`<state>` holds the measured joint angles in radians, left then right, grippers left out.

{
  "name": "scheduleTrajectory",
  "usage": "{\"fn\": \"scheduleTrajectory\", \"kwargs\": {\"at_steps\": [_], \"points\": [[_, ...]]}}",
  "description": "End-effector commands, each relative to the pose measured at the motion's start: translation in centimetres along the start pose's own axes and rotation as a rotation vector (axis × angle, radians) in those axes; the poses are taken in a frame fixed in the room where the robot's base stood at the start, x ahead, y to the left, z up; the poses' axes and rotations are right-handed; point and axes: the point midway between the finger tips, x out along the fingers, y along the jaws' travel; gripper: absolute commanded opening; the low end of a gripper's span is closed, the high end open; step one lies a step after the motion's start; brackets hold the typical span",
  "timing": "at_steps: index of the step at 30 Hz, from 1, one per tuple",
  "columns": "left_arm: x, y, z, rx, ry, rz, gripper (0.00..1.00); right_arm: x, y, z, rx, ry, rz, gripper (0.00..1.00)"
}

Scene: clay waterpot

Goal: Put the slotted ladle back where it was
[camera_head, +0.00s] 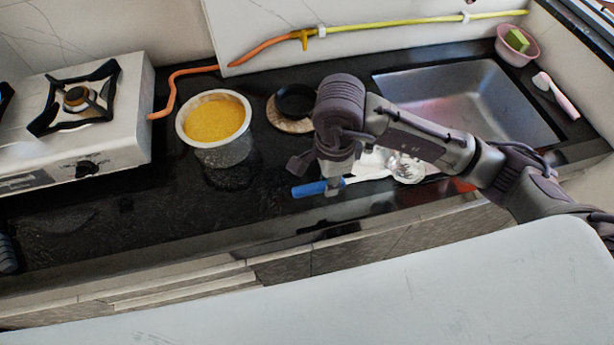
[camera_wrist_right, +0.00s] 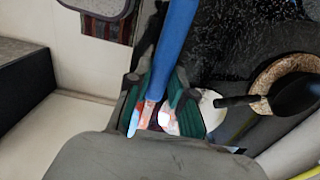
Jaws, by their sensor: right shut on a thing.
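The slotted ladle shows as a blue handle (camera_head: 309,189) over the front of the dark counter. My right gripper (camera_head: 335,184) is shut on this handle; its fingers point down. In the right wrist view the blue handle (camera_wrist_right: 177,42) runs between the green-lined fingers of the right gripper (camera_wrist_right: 163,95). A shiny metal round piece (camera_head: 407,168) shows right of the gripper, partly behind my arm; I cannot tell whether it is the ladle's head. My left gripper is not in view.
A pot of yellow food (camera_head: 222,150) stands left of the gripper. Behind the gripper, a black pan (camera_head: 296,102) sits on a round cork mat (camera_head: 285,122). A stove (camera_head: 120,135) is at left, a sink (camera_head: 480,100) at right. The front counter below the pot is clear.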

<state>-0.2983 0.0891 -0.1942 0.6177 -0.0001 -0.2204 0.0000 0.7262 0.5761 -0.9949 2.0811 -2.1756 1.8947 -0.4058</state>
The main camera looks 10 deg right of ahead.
Motion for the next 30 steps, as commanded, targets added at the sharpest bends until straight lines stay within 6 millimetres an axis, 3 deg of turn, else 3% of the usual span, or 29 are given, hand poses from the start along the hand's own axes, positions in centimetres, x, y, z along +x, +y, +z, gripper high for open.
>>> {"fn": "scheduleTrajectory", "kwargs": {"at_steps": [4,10,15,19,24,30], "points": [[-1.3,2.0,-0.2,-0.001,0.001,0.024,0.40,1.9,-3.0,2.4,-0.002,-0.001,0.006,0.00],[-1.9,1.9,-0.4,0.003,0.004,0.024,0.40,4.0,-5.6,4.4,-0.004,0.000,0.003,0.00],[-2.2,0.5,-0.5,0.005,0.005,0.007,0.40,4.9,-6.1,4.7,-0.005,0.000,0.001,0.00],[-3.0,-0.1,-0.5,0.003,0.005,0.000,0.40,6.7,-5.9,4.5,-0.004,-0.001,0.003,0.00],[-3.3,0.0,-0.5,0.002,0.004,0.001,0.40,8.5,-6.2,4.5,-0.004,0.000,0.001,0.00],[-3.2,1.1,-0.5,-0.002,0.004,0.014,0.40,8.7,-6.3,4.7,-0.006,0.000,0.000,0.00]]}}
